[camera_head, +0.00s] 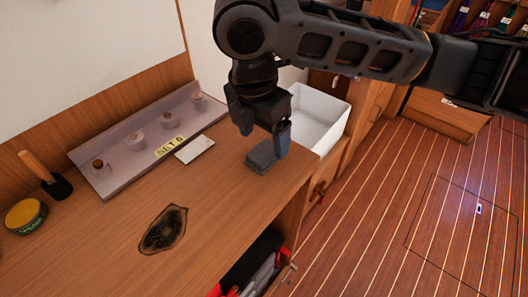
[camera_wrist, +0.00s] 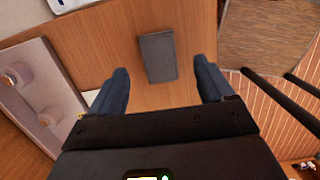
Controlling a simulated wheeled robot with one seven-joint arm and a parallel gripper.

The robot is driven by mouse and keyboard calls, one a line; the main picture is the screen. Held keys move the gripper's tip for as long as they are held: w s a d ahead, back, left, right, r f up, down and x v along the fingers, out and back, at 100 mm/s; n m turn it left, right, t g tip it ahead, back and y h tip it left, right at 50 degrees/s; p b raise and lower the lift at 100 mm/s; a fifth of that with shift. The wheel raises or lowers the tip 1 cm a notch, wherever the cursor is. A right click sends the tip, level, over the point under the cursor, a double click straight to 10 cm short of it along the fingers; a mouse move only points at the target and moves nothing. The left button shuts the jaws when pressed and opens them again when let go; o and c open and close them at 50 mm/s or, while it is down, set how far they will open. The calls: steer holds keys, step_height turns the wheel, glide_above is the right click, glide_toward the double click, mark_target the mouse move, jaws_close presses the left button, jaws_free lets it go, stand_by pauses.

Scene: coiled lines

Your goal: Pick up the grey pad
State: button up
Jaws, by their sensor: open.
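The grey pad (camera_head: 262,157) is a small dark grey block lying on the wooden worktop near its right end. In the wrist view the pad (camera_wrist: 158,57) lies between and beyond my two fingertips, with bare wood on both sides of it. My gripper (camera_head: 262,133) is open and empty, pointing down just above the pad. Its blue-grey fingers also show in the wrist view (camera_wrist: 161,78), one on each side, apart from the pad.
A pale rack with several knobs (camera_head: 150,139) stands along the wall, with a white card (camera_head: 194,150) before it. A white bin (camera_head: 322,115) stands just right of my gripper. A dark burn mark (camera_head: 163,229), a yellow tin (camera_head: 25,215) and a wooden-handled tool (camera_head: 45,176) are further left.

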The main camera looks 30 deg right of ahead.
mark_target(264, 151)
step_height(264, 151, down, 4)
steer(key=shift+w+d+f, duration=0.1)
steer(key=shift+c, duration=0.2)
steer(key=c, duration=1.1)
steer(key=shift+r, duration=0.2)
steer(key=shift+r, duration=0.55)
step_height(264, 151, up, 3)
steer(key=shift+f, duration=0.15)
steer(key=s+d+r, duration=0.2)
steer(key=d+r, duration=0.1)
steer(key=d, duration=0.2)
steer(key=s+d+r+b, duration=0.1)
steer(key=s+d+r, duration=0.2)
steer(key=d+r, duration=0.1)
steer(key=shift+d, duration=0.8)
